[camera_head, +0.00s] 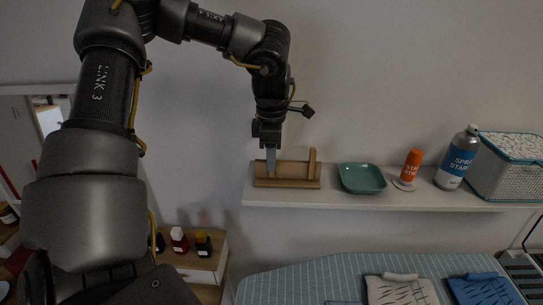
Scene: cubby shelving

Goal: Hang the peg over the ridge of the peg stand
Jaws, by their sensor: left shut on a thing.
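The wooden peg stand (297,170) is on the left end of the white wall shelf, with an upright post at its right end. My left gripper (269,147) points down at the left part of the stand. It is shut on the peg (271,161), a narrow grey-blue piece that reaches down in front of the stand's board. I cannot tell whether the peg touches the ridge or straddles it. My right gripper is not in view.
On the shelf (340,199), right of the stand, are a teal dish (362,178), an orange bottle (411,166), a spray can (458,158) and a lidded basket (508,170). A striped ironing board (310,270) is below. Small bottles (180,240) stand lower left.

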